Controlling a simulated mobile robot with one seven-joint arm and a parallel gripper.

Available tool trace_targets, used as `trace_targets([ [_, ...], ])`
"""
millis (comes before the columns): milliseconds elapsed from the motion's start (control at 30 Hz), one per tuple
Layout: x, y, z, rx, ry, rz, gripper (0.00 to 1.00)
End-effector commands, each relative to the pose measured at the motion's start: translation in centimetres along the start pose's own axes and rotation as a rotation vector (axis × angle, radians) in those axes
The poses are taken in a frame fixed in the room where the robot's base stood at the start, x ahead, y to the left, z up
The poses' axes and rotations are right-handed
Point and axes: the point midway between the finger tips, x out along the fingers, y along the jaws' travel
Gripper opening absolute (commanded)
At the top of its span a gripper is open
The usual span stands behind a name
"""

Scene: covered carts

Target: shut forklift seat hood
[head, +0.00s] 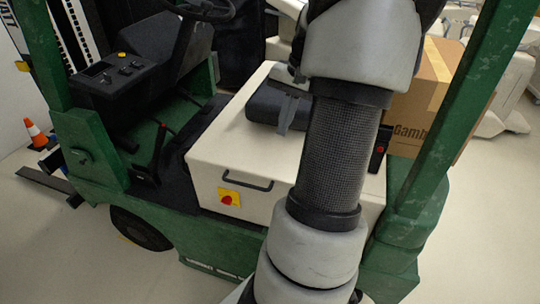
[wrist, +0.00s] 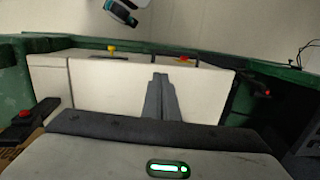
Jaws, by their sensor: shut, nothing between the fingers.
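The seat hood (head: 225,130) is a large cream box lid on the green forklift, with a black handle (head: 247,183) on its front face. I cannot tell whether the hood is fully down. My arm crosses in front of the hood's right part and hides it. The housing of my gripper (wrist: 165,152) fills the bottom, shut and empty.
A red knob on a yellow plate (head: 229,197) sits on the hood's front. Green posts (head: 455,110) flank the hood. The steering wheel (head: 200,8) and console (head: 130,75) stand left. A cardboard box (head: 418,100) is behind right.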

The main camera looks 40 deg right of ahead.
Motion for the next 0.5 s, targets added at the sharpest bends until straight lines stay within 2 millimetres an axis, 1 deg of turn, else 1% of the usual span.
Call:
trace_targets([
  [33,1.1,0.1,0.1,0.001,-0.006,0.0,0.0],
  [300,7.0,0.1,0.1,0.0,-0.005,0.001,0.0],
  [500,10.1,0.0,0.1,0.0,-0.002,0.0,0.0],
])
